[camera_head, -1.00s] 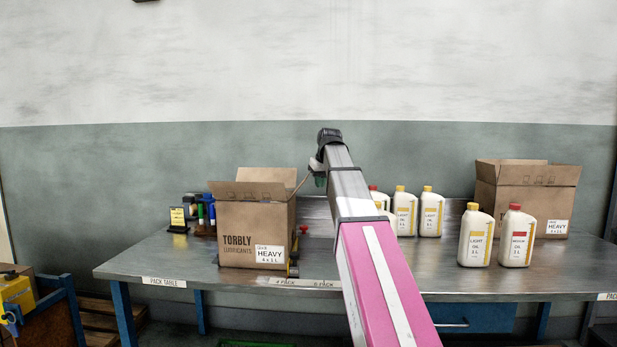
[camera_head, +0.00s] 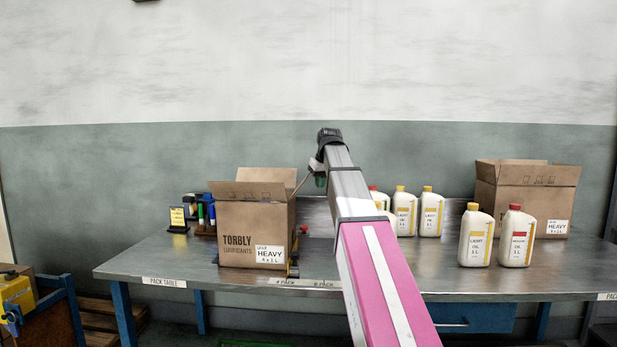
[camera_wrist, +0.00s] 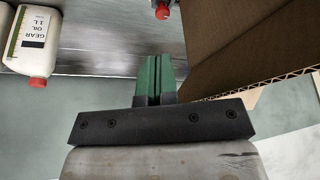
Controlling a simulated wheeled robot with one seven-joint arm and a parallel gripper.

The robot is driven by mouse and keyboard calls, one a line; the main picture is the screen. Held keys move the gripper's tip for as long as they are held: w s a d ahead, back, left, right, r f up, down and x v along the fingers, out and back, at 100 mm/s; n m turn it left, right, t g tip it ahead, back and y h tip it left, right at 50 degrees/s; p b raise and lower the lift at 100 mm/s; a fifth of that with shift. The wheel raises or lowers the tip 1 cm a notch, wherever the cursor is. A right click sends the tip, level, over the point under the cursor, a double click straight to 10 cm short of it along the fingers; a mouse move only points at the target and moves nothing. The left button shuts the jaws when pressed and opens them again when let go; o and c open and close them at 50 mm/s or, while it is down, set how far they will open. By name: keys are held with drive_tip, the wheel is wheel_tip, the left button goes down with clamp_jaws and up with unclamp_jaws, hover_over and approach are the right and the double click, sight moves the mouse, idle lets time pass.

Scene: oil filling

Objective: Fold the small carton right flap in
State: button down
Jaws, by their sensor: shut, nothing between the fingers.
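The small carton (camera_head: 250,232), brown and marked TORBLY, stands upright on the left of the table with its top flaps up. Its right flap (camera_head: 303,183) sticks up and outward to the right, beside my gripper. My gripper (camera_head: 320,181) is just right of this flap, at carton-top height, partly hidden by my arm. In the wrist view its green fingers (camera_wrist: 153,78) are shut together with nothing between them. There the carton's brown cardboard (camera_wrist: 248,45), with a corrugated edge, fills the upper right. I cannot tell whether the fingertips touch the flap.
A larger carton (camera_head: 527,195) stands at the back right. Several white oil bottles (camera_head: 430,212) stand behind and right of my arm, two nearer the front.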

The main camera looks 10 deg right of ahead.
drive_tip(key=w+a, duration=0.2)
drive_tip(key=a, duration=0.6)
drive_tip(key=w+a, duration=0.2)
drive_tip(key=a, duration=0.7)
drive_tip(key=shift+w, duration=0.25)
drive_tip(key=shift+f, duration=0.15)
wheel_tip(320, 180, down, 2)
drive_tip(key=shift+f, duration=0.2)
idle(0.7)
drive_tip(key=shift+r, duration=0.1)
